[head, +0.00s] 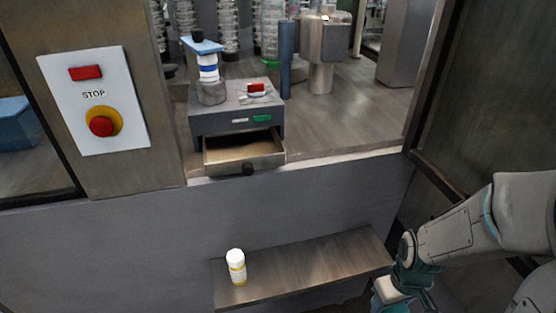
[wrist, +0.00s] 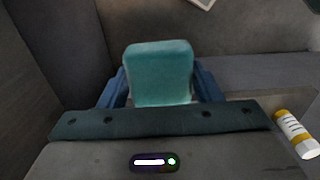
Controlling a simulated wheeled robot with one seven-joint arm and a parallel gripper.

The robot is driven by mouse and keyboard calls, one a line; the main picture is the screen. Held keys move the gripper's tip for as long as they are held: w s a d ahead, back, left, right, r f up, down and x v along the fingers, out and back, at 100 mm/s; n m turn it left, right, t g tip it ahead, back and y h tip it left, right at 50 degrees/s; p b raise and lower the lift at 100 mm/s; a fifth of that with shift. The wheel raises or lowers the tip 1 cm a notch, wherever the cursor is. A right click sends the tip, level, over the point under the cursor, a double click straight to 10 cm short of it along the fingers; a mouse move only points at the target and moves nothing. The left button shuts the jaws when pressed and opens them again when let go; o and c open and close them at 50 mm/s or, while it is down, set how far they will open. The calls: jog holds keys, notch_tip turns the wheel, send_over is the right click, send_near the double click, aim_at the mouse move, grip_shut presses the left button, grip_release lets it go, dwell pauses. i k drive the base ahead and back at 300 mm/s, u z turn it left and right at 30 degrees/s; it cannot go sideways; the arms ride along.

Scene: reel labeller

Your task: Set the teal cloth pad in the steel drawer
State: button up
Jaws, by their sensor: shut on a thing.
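The teal cloth pad (wrist: 158,72) is between the blue fingers of my gripper (wrist: 161,88) in the wrist view, and my gripper is shut on it. In the head view my gripper is at the lower right, largely cut off by the bottom edge, and I cannot make out the pad there. The steel drawer (head: 222,165) is pulled open at the front of a grey box unit (head: 236,118) inside the machine. The drawer's visible floor looks bare. My gripper is well to the right of the drawer and lower than it.
A shelf (head: 300,277) below the machine holds a white and yellow bottle (head: 236,266), which also shows in the wrist view (wrist: 296,134). A stop-button panel (head: 95,100) is left of the opening. A frame post (head: 432,80) stands right of it.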

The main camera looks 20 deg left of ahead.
aim_at(244, 156)
jog(key=z, duration=0.95)
jog(key=k, duration=1.4)
jog(key=u, duration=1.45)
jog(key=i, duration=0.7)
jog(key=u, duration=0.05)
